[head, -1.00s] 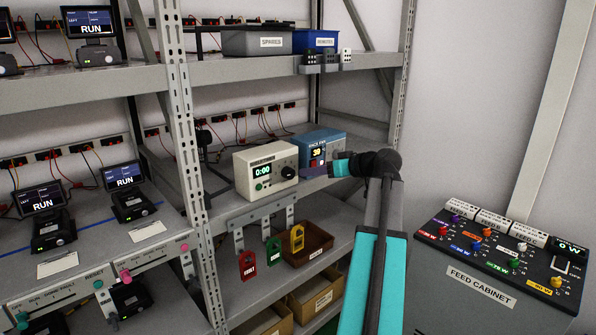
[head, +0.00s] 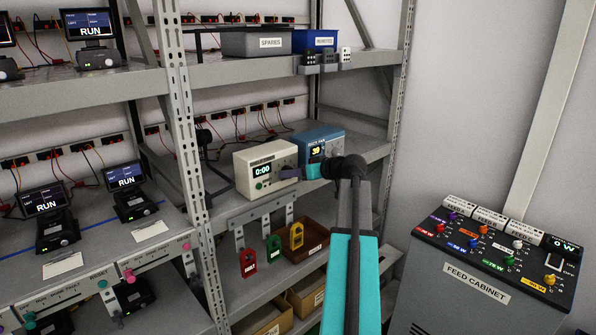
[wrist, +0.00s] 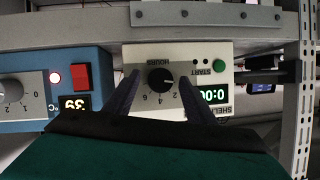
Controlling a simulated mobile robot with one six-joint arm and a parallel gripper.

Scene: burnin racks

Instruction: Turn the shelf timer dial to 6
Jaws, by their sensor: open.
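The shelf timer (head: 258,183) is a cream box on the middle shelf, showing 0:00 above a green button. In the wrist view the timer (wrist: 150,52) appears upside down. Its black dial (wrist: 161,78) has a scale marked 2, 4, 6 and the word HOURS; the pale pointer mark seems to point right in that view, away from the 6. My gripper (wrist: 157,85) is open, with one finger on each side of the dial; I cannot tell whether either touches it. In the head view my gripper (head: 289,173) covers the dial.
A blue box (head: 319,143) with a 39 display and red button stands right beside the timer. A perforated rack upright (head: 183,130) is to the left. Coloured tags and a brown bin (head: 305,242) are below. The feed cabinet (head: 475,282) stands at the right.

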